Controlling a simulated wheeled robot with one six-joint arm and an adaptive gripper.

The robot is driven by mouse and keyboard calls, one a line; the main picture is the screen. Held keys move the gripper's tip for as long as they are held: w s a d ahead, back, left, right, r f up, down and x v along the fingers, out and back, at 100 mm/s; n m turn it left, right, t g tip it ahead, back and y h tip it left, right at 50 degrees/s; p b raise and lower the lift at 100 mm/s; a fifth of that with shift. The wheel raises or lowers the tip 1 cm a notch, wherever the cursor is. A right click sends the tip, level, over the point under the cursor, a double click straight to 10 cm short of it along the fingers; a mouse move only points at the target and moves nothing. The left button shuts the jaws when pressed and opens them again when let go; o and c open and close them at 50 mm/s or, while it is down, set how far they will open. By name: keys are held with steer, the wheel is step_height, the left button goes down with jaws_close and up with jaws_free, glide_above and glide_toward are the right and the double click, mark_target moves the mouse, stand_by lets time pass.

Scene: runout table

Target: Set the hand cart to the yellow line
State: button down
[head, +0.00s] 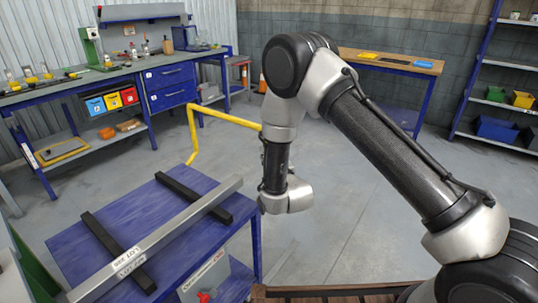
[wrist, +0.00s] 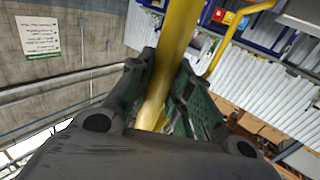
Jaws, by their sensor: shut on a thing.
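The hand cart appears to be the blue-topped cart (head: 185,238) at the lower left of the head view. A yellow tubular handle (head: 228,118) rises at its far side, bends, and runs right to behind my arm. In the wrist view my gripper (wrist: 165,92) has its two dark green fingers on either side of the yellow tube (wrist: 174,45), shut on it. In the head view my arm hides the gripper's fingers. I cannot make out a yellow line on the floor.
A grey metal bar (head: 160,238) lies across two black strips on the blue top. A workbench (head: 90,82) with coloured bins stands at the back left, a wooden-topped table (head: 390,64) at the back, shelves (head: 490,137) at the right. The grey floor (head: 330,215) between is clear.

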steer(key=c, duration=1.3)
jaws_free()
steer(key=v, duration=1.2)
